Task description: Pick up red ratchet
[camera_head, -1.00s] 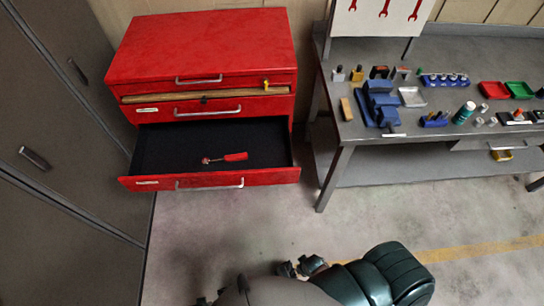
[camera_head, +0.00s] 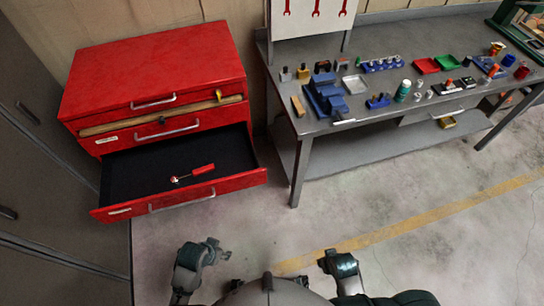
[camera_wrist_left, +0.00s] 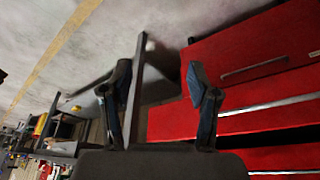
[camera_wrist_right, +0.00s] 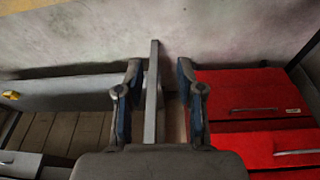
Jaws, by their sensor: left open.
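The red ratchet (camera_head: 202,170) lies in the open bottom drawer (camera_head: 240,182) of the red tool chest (camera_head: 165,75). It rests on the black drawer floor, right of the middle, with its red handle to the right and its silver head to the left. My left gripper (camera_head: 212,250) is low in the head view, in front of the drawer and apart from it. It is open and empty in the left wrist view (camera_wrist_left: 158,82). My right gripper (camera_head: 332,262) is further right, and its fingers stand apart and empty in the right wrist view (camera_wrist_right: 157,85). Neither wrist view shows the ratchet.
A grey workbench (camera_head: 420,115) with a blue vise (camera_head: 325,97), trays and small parts stands right of the chest. Its front leg (camera_head: 300,172) is near the drawer's right side. Dark cabinets (camera_head: 50,215) stand at the left. The floor in front is clear.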

